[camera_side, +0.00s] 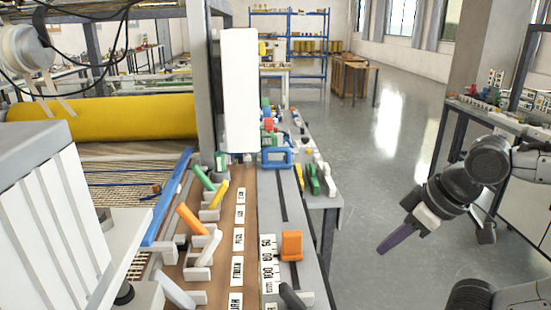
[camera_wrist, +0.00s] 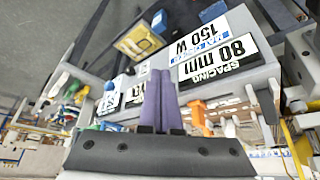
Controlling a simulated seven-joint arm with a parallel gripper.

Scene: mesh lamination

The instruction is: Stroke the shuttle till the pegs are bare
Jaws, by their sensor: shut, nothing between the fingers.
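My gripper (camera_side: 383,249) is at the right in the side view, over open floor and apart from the bench. Its purple fingers are together and empty; they also show in the wrist view (camera_wrist: 160,78). An orange block (camera_side: 291,245) stands on the grey rail beside a scale marked in mm. I cannot tell whether it is the shuttle. A label reading PEGS (camera_side: 238,239) lies on the brown lever panel (camera_side: 248,205). I cannot make out the pegs themselves. A mesh (camera_side: 120,190) lies at the left below a yellow roll.
Green, yellow, orange and white levers (camera_side: 192,218) stand along the panel. A blue frame (camera_side: 277,158) and a tall white panel (camera_side: 240,90) stand farther back. In the wrist view, a label plate (camera_wrist: 215,60) reads SPACING 80 mm. Open floor (camera_side: 400,150) lies right of the bench.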

